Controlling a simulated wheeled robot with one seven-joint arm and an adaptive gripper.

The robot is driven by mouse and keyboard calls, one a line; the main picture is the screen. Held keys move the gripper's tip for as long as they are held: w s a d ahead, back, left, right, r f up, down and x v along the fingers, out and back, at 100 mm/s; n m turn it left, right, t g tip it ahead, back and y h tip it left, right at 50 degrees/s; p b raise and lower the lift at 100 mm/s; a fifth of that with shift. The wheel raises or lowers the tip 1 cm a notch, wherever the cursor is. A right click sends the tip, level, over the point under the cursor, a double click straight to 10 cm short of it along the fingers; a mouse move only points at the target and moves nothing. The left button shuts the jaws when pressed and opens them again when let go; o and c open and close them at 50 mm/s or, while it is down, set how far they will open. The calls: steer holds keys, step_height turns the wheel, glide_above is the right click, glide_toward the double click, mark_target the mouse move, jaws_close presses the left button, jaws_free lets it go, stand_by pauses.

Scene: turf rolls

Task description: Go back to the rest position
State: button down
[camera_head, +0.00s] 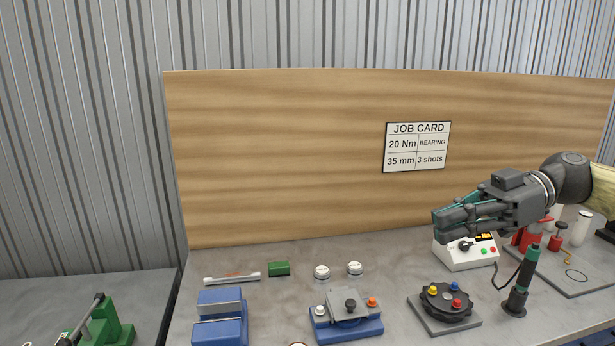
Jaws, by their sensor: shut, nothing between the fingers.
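My gripper (440,219) is at the right of the head view, at the end of my arm that comes in from the right edge. Its dark fingers with teal parts point left and are shut with nothing between them. It is in the air above the bench, in front of the wooden back panel (290,150). It covers part of a white control box (466,260) with a black knob and small buttons.
On the bench (270,311) stand a blue block (220,318), a blue-based fixture (347,316), a black dial (446,302) with coloured knobs, and a green-black upright tool (523,284). Red items (528,237) stand behind my gripper. A green device (105,326) is on the left table.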

steer(key=w+a+f+m+t+h+b, duration=0.1)
steer(key=a+f+m+b, duration=0.25)
steer(key=f, duration=0.95)
steer(key=w+a+f+m+h+b, duration=0.1)
steer(key=a+f+m+b, duration=0.3)
steer(key=f, duration=0.9)
steer(key=w+a+f+m+t+h+b, duration=0.1)
steer(key=a+f+m+b, duration=0.3)
steer(key=f, duration=1)
steer(key=s+a+f+m+h+b, duration=0.1)
steer(key=s+f+m+h+b, duration=0.2)
steer(key=f, duration=1.1)
steer(key=s+f+m+h+b, duration=0.1)
steer(key=s+f+b, duration=0.3)
steer(key=f, duration=1)
steer(key=s+d+f+m+h+b, duration=0.1)
steer(key=s+d+f+h+b, duration=0.35)
steer(key=f, duration=0.65)
steer(key=s+d+f+m+h+b, duration=0.1)
steer(key=s+d+f+m+b, duration=0.1)
steer(key=s+d+f+b, duration=0.55)
steer(key=s+d+f+m+h+b, duration=0.15)
steer(key=s+f, duration=0.55)
steer(key=f, duration=0.7)
step_height(320, 180, up, 15)
steer(key=p, duration=1.5)
steer(key=shift+d+r+t+h, duration=0.2)
steer(key=shift+t+h, duration=0.1)
steer(key=shift+h, duration=0.1)
steer(key=shift+w, duration=0.1)
